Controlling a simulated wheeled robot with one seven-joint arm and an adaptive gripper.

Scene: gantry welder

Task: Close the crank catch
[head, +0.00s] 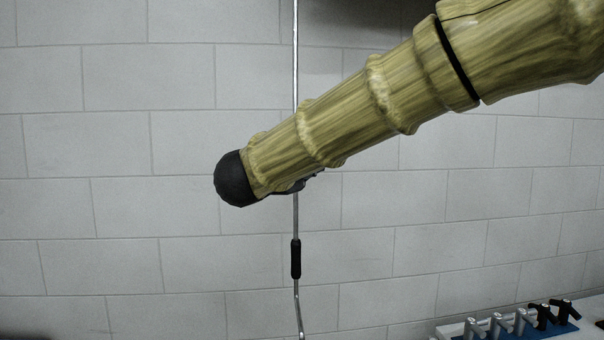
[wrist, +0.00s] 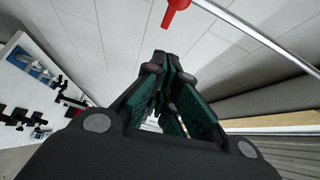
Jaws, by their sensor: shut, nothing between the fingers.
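My gripper (wrist: 163,62) shows in the wrist view with its dark green-padded fingers together at the tips and nothing held. A red piece (wrist: 176,9) is at the top of the wrist view, just beyond and right of the fingertips, apart from them in the picture. A shiny metal bar (wrist: 255,32) runs from beside it to the right edge. I cannot tell for sure whether the red piece is the crank catch; no other part is clearly it. In the head view my arm crosses the picture and hides most of the gripper.
A thin upright metal rod (head: 296,215) with a black grip (head: 296,259) and bent lower end stands behind my arm. Several small clamp handles (head: 522,320) stand on a bench at lower right. It also shows at left in the wrist view. A pale block wall (head: 110,130) fills the background.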

